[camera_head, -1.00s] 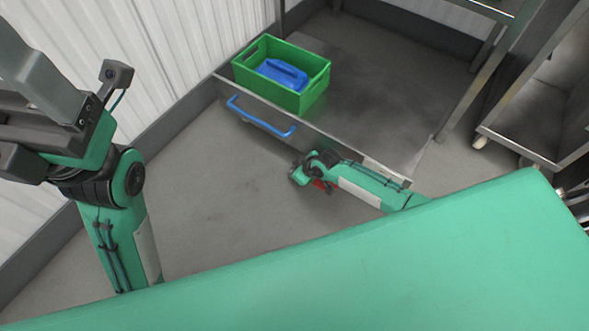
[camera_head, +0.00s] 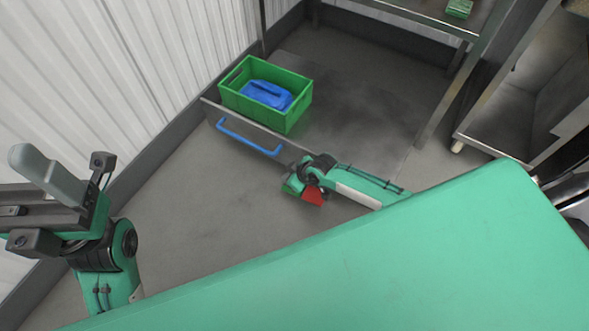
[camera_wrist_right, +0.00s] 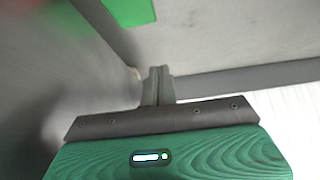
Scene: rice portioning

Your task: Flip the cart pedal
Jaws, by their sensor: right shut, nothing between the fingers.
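The low steel cart (camera_head: 226,119) has a blue bar handle (camera_head: 248,138) on its front edge. My right gripper (camera_head: 293,184) is low by that front edge, right of the handle, in the head view. Its fingers (camera_wrist_right: 158,72) are closed together and empty in the wrist view. A red part (camera_head: 313,195) shows beside my right wrist; I cannot tell whether it is the pedal. No other pedal can be made out. My left gripper (camera_head: 45,170) is raised at the far left, away from the cart; I cannot tell how its fingers stand.
A green crate (camera_head: 297,109) with a blue lidded item (camera_head: 266,94) stands on the cart's left part. A steel shelf unit (camera_head: 525,85) on casters stands at the right. A ribbed white wall (camera_head: 130,70) runs along the left. The floor (camera_head: 200,215) before the cart is clear.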

